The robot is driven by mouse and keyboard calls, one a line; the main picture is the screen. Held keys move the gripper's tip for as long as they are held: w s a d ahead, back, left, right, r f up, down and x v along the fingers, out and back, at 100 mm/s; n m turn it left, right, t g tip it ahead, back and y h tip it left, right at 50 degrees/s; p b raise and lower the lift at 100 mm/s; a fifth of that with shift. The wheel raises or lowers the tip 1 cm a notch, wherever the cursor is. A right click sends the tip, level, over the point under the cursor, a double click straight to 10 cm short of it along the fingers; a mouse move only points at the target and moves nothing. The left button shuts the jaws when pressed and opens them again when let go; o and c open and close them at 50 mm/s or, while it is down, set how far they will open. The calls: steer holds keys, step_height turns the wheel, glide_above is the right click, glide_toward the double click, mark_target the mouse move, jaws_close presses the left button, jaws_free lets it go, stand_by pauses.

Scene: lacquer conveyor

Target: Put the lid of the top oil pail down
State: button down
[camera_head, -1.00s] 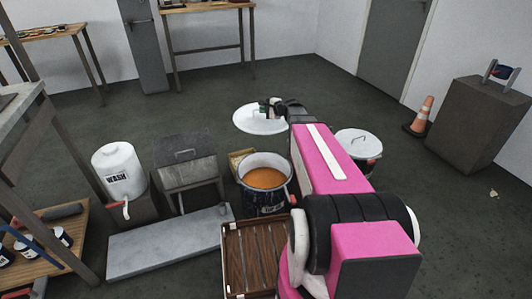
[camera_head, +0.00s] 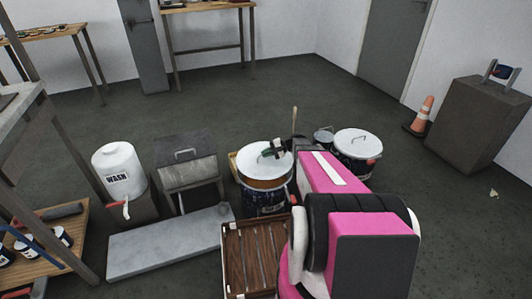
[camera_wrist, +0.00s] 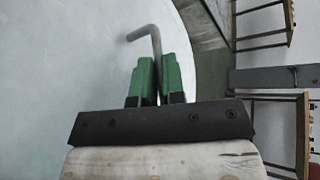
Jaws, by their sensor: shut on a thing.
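The oil pail (camera_head: 264,201), dark with a label, stands on the floor left of my arm. Its round white lid (camera_head: 258,168) is over its mouth. A band of orange oil (camera_head: 263,184) shows between the lid's near edge and the pail's rim, so the lid is above the oil; contact with the far rim is hidden. My gripper (camera_head: 272,149) is at the top of the lid, shut on its handle. In the wrist view the green fingers (camera_wrist: 160,80) pinch the bent grey handle (camera_wrist: 145,33), and the pale lid (camera_wrist: 65,65) fills the left side.
Another pail (camera_head: 357,165) with a white lid stands right of my arm, beside a small can (camera_head: 322,134). A slatted wooden crate (camera_head: 240,258) is in front. A grey bin (camera_head: 190,168) and a white wash container (camera_head: 119,170) stand left. The floor behind is clear.

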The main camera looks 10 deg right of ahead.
mark_target(269, 160)
steer(key=shift+f, duration=2.8)
steer(key=shift+f, duration=0.5)
steer(key=c, duration=1.1)
jaws_free()
